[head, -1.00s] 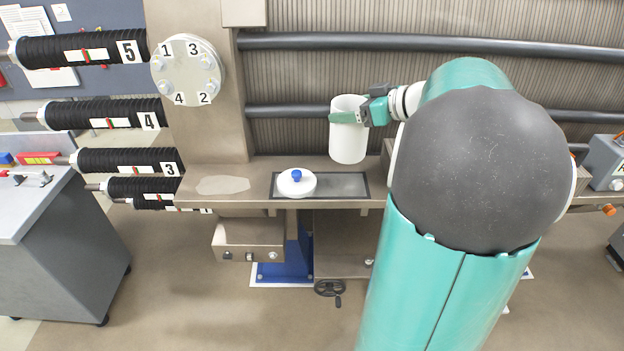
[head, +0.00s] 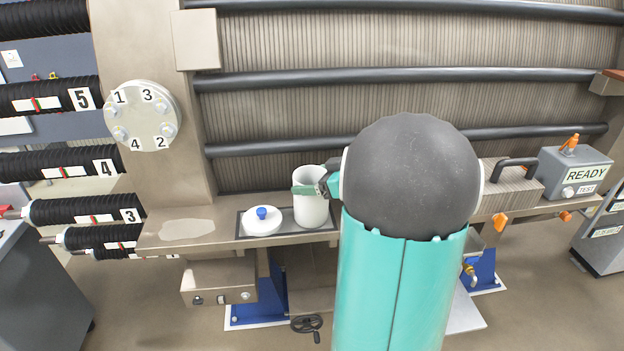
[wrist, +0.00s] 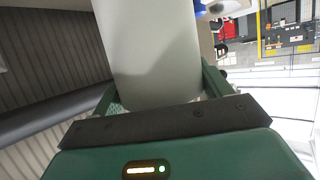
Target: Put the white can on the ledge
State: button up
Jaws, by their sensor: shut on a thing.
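The white can (head: 311,209) is upright at the dark rectangular mat on the ledge (head: 190,238). Its bottom appears at or very near the mat; I cannot tell if it touches. My gripper (head: 310,190) is shut around the can's upper part from the right. In the wrist view the can (wrist: 150,50) fills the space between the green fingers of my gripper (wrist: 160,95). A white lid with a blue knob (head: 262,221) lies on the mat just left of the can.
A numbered round flange (head: 143,116) stands on the post at the left. Dark horizontal bars (head: 400,77) run behind the ledge. A ribbed block with a black handle (head: 508,182) and a grey READY box (head: 577,172) stand to the right. A handwheel (head: 307,323) sits below the ledge.

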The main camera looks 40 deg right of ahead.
jog(key=shift+r, duration=0.1)
jog(key=o, duration=2)
jog(key=shift+f, duration=0.2)
jog(key=shift+c, duration=0.2)
